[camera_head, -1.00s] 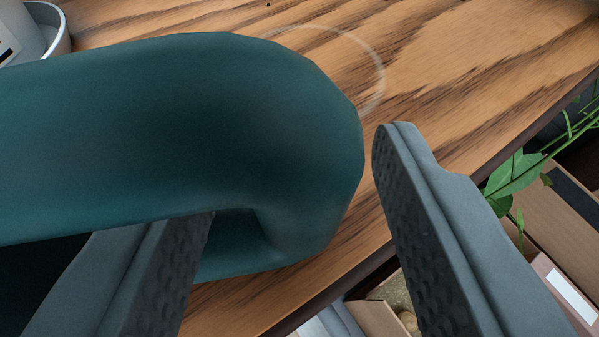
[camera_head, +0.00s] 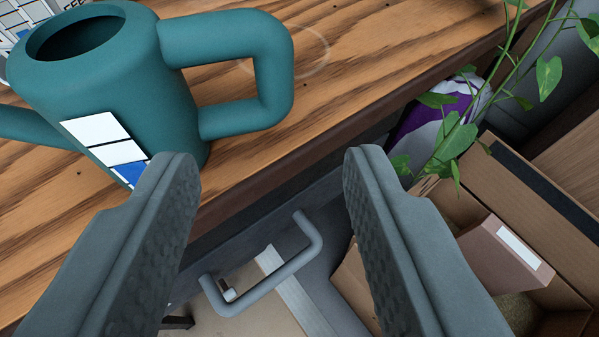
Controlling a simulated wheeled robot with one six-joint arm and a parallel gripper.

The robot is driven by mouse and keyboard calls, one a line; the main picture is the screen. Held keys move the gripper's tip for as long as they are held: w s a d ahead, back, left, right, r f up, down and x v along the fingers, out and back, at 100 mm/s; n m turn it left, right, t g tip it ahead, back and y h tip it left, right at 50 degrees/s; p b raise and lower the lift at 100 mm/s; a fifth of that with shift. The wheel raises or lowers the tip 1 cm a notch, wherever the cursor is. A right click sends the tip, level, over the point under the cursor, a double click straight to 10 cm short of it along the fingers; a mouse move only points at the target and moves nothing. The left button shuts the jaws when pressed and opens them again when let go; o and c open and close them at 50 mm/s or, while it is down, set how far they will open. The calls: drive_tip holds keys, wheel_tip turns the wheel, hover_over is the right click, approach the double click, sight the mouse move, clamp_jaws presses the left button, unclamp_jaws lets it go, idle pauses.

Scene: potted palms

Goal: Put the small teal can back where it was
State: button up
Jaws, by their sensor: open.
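The small teal can (camera_head: 160,85) stands upright on the wooden tabletop (camera_head: 400,50) at the upper left, near the front edge. It has an open round top, a white and blue label and a thick loop handle (camera_head: 270,65) pointing right. Part of its spout shows at the left edge. A faint pale ring mark (camera_head: 328,58) lies on the wood, partly hidden behind the handle. My gripper (camera_head: 272,158) is open and empty, in front of the can and apart from the handle. My left finger covers a little of the can's lower body.
The table's dark front edge (camera_head: 340,120) runs diagonally below the handle. A grey bar handle (camera_head: 270,285) shows beneath it. A green leafy plant (camera_head: 455,135) and cardboard boxes (camera_head: 480,205) are at the right. Printed white items (camera_head: 25,12) sit behind the can.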

drive_tip(key=s+d+r+t+y, duration=0.1)
drive_tip(key=s+d+r, duration=0.35)
drive_tip(key=r, duration=0.45)
drive_tip(key=s+d+r+t+y, duration=0.15)
drive_tip(key=s+d+r, duration=0.3)
drive_tip(key=r, duration=0.55)
drive_tip(key=s+d+r+h, duration=0.1)
drive_tip(key=s+d+r, duration=0.3)
drive_tip(key=s, duration=0.3)
drive_tip(key=s+d+r+t+h, duration=0.1)
drive_tip(key=s+d+r, duration=0.4)
drive_tip(key=s, duration=0.3)
drive_tip(key=shift+s+r, duration=0.2)
drive_tip(key=shift+r, duration=0.05)
drive_tip(key=shift+d+t+h, duration=0.1)
drive_tip(key=shift+t+h, duration=0.15)
drive_tip(key=shift+c, duration=0.7)
